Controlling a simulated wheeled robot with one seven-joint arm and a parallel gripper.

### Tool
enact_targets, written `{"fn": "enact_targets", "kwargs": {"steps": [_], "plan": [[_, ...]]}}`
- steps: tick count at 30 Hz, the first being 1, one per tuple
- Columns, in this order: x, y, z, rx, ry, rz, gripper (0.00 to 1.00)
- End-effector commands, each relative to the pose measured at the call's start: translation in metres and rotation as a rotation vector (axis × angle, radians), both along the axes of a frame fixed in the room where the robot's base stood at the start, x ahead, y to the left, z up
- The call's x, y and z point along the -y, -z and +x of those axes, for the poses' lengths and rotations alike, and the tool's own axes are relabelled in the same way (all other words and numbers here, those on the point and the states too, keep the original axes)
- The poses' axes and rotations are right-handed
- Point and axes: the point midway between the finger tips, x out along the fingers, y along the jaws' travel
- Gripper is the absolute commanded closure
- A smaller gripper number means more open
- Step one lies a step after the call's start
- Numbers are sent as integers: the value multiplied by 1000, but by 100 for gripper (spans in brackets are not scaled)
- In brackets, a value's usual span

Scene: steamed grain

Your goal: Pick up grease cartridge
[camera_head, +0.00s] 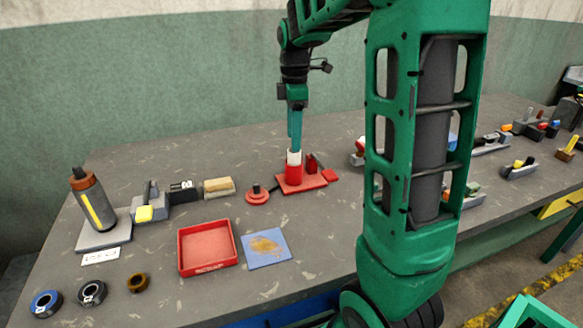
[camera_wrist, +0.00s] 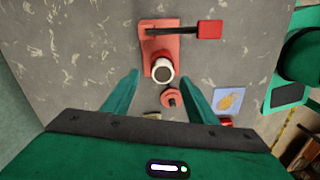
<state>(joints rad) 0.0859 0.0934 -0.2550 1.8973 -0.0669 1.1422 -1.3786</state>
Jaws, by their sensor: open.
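The grease cartridge, which I take to be the red cylinder with a white top (camera_head: 293,172), stands upright on a red base plate (camera_head: 311,182) on the workbench. In the wrist view its round white rim with a dark centre (camera_wrist: 162,70) shows between and just ahead of my fingertips. My gripper (camera_head: 295,146) points down over the cylinder, its fingers overlapping the white top in the head view. In the wrist view my gripper (camera_wrist: 160,75) is open, with a finger on each side and nothing held. Whether the fingers touch the cylinder I cannot tell.
A lever with a red handle (camera_wrist: 210,30) lies beside the cylinder. A red disc with a knob (camera_head: 258,195) is close by. A red tray (camera_head: 207,247), blue sheet (camera_head: 265,246) and dark bottle (camera_head: 91,202) stand left and front. My arm hides part of the right bench.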

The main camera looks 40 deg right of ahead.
Motion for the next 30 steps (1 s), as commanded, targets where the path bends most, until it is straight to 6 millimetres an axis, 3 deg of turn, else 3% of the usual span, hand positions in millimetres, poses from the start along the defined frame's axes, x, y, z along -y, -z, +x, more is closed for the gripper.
{"fn": "enact_targets", "kwargs": {"steps": [12, 22, 28, 30], "plan": [[-3, 47, -3, -1, 2, 0, 48], [-1, 53, -3, 1, 4, 0, 48], [-1, 53, -3, 1, 5, 0, 95], [-1, 53, -3, 1, 5, 0, 100]]}}
